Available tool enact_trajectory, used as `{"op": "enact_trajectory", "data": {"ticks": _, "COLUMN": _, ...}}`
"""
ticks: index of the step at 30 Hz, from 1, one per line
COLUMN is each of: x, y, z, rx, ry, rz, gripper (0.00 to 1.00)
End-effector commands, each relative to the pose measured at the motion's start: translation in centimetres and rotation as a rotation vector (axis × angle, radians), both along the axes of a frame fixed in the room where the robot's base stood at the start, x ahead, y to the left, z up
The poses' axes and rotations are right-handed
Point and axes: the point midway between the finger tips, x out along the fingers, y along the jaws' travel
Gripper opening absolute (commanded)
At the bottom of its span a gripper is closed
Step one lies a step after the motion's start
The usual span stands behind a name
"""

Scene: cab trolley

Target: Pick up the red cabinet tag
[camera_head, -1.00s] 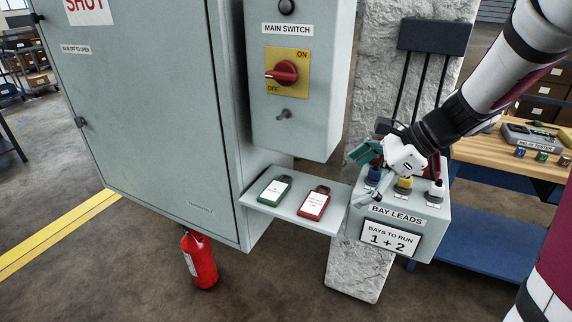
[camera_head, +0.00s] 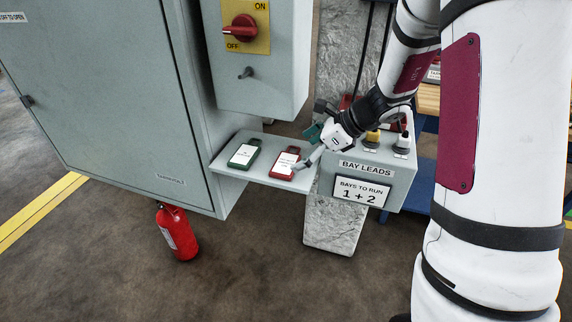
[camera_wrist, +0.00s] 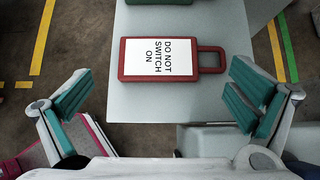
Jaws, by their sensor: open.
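The red cabinet tag (camera_head: 285,164) lies flat on the small grey shelf (camera_head: 236,172), to the right of a green tag (camera_head: 244,153). In the wrist view the red tag (camera_wrist: 122,58) has a white label reading DO NOT SWITCH ON, with its looped handle pointing right. My gripper (camera_head: 308,147) is just right of the red tag, over the shelf's right end. In the wrist view my gripper (camera_wrist: 160,100) is open, its teal pads wide apart and empty. The tag lies ahead of the fingers, between their lines, apart from both.
The grey BAY LEADS box (camera_head: 375,168) with yellow and white plugs stands right of the shelf. The main switch box (camera_head: 255,60) hangs above it, and the large cabinet (camera_head: 100,100) is at left. A red fire extinguisher (camera_head: 177,232) stands on the floor below.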

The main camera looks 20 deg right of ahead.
Motion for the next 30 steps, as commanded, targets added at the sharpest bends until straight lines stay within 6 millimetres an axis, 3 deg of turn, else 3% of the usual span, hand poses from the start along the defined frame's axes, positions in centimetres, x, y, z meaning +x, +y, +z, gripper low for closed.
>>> {"op": "enact_trajectory", "data": {"ticks": 9, "x": 1.4, "y": 2.4, "z": -3.2, "rx": 0.000, "ry": 0.002, "rz": 0.002, "gripper": 1.00}}
{"op": "enact_trajectory", "data": {"ticks": 18, "x": 1.7, "y": 2.6, "z": -3.5, "rx": 0.000, "ry": 0.001, "rz": 0.001, "gripper": 1.00}}
{"op": "enact_trajectory", "data": {"ticks": 24, "x": 1.7, "y": 2.6, "z": -3.5, "rx": 0.000, "ry": 0.001, "rz": 0.001, "gripper": 0.57}}
{"op": "enact_trajectory", "data": {"ticks": 30, "x": 1.6, "y": 2.6, "z": -3.6, "rx": 0.000, "ry": 0.001, "rz": 0.001, "gripper": 0.57}}
